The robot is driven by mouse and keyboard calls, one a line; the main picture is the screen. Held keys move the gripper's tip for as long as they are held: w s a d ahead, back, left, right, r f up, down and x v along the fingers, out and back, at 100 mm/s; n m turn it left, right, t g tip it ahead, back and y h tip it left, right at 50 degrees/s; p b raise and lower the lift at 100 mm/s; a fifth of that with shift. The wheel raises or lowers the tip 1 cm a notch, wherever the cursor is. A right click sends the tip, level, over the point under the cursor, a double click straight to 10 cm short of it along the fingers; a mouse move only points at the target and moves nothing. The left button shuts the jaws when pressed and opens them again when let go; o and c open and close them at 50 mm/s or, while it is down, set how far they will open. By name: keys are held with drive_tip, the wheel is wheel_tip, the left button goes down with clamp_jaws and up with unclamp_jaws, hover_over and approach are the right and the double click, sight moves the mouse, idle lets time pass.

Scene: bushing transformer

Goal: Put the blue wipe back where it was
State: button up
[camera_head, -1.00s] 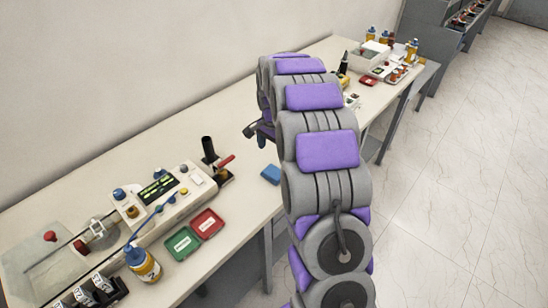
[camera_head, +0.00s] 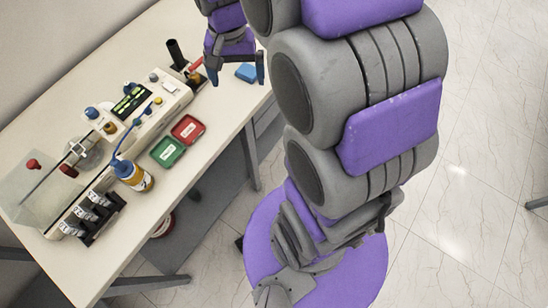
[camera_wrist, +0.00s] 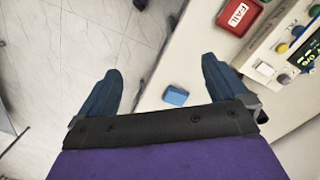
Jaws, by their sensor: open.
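The blue wipe (camera_head: 246,72) is a small flat blue block lying on the white table near its front edge, right of the test device. It also shows in the wrist view (camera_wrist: 176,96), between the two fingers and closer to the right one. My gripper (camera_head: 237,76) hangs at the table's edge in the head view, with the wipe beside its fingers. In the wrist view my gripper (camera_wrist: 160,80) has its two dark blue fingers spread wide with nothing held. The gap between fingers and wipe is hard to judge.
The test device (camera_head: 140,105) stands on the table (camera_head: 75,272), with a red tray (camera_head: 187,129) and a green tray (camera_head: 167,152) in front. A yellow bottle with a blue cap (camera_head: 134,175) and a black rack of vials (camera_head: 93,214) stand nearer. Bare tabletop surrounds the wipe.

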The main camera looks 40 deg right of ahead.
drive_tip(key=s+a+n, duration=0.2)
drive_tip(key=s+n, duration=0.1)
drive_tip(key=s, duration=0.8)
drive_tip(key=s+a+n+g, duration=0.1)
drive_tip(key=s+a+n, duration=0.2)
drive_tip(key=s, duration=0.8)
drive_tip(key=shift+s+f+n, duration=0.2)
drive_tip(key=shift+f+n, duration=0.2)
drive_tip(key=shift+n, duration=0.1)
drive_tip(key=shift+a, duration=0.1)
